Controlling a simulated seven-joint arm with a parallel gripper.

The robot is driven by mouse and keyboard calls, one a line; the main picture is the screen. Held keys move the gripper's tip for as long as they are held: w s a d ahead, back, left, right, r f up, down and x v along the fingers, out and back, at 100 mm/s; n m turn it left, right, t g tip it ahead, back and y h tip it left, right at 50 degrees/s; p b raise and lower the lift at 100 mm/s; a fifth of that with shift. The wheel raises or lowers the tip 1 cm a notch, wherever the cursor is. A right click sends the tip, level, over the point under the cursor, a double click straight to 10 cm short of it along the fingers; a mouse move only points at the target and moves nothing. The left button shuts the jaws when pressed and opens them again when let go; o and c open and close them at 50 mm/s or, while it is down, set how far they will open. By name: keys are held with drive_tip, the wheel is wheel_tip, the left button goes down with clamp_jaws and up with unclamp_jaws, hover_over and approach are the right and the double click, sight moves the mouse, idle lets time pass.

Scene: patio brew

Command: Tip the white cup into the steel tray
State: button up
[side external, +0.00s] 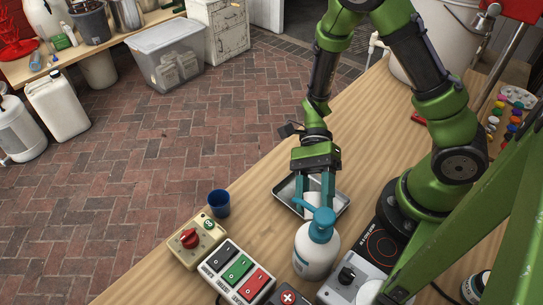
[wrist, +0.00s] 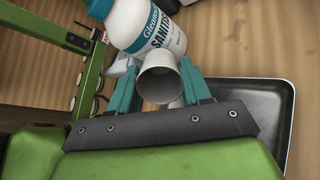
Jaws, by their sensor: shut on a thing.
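The white cup (wrist: 160,77) is between the teal fingers of my gripper (wrist: 158,70) in the wrist view. Its round open mouth faces the camera and I see its grey inside. In the side view my gripper (side external: 315,195) is shut on the cup (side external: 312,200) over the steel tray (side external: 281,194). The cup's lower part is hidden there by the pump bottle, and I cannot tell its exact tilt. The tray, dark inside with a bright rim, also shows at the right of the wrist view (wrist: 262,105). No contents are visible in the cup.
A white sanitizer bottle (side external: 317,252) with a blue pump stands close in front of the tray and cup. A blue cup (side external: 219,203), a red-knob box (side external: 194,240) and a switch box (side external: 236,272) stand along the left edge. The wooden bench (side external: 262,185) left of the tray is clear.

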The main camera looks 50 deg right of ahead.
drive_tip(key=shift+a+t+h, duration=0.1)
drive_tip(key=shift+t+h, duration=0.2)
drive_tip(key=shift+h, duration=0.1)
drive_tip(key=shift+s+a+r+t+h, duration=0.15)
drive_tip(key=shift+r+t+h, duration=0.35)
drive_tip(key=shift+r+h, duration=0.3)
drive_tip(key=shift+r+t+h, duration=0.1)
drive_tip(key=shift+t+h, duration=0.3)
drive_tip(key=shift+h, duration=0.1)
drive_tip(key=shift+s+a+r+t+h, duration=0.1)
drive_tip(key=shift+s+a+t+h, duration=0.15)
drive_tip(key=shift+t+h, duration=0.3)
drive_tip(key=shift+a+r+h, duration=0.1)
drive_tip(key=shift+r+h, duration=0.15)
drive_tip(key=shift+r, duration=0.05)
drive_tip(key=s+a+r+t+h, duration=0.2)
drive_tip(key=r+h, duration=0.1)
drive_tip(key=r, duration=0.4)
drive_tip(key=s+a+r+t+h, duration=0.1)
drive_tip(key=a+r+t+h, duration=0.1)
drive_tip(key=r, duration=0.5)
drive_tip(key=shift+s+a+r+h, duration=0.15)
drive_tip(key=shift+s+a+h, duration=0.2)
drive_tip(key=shift+a+h, duration=0.1)
drive_tip(key=shift+t, duration=0.25)
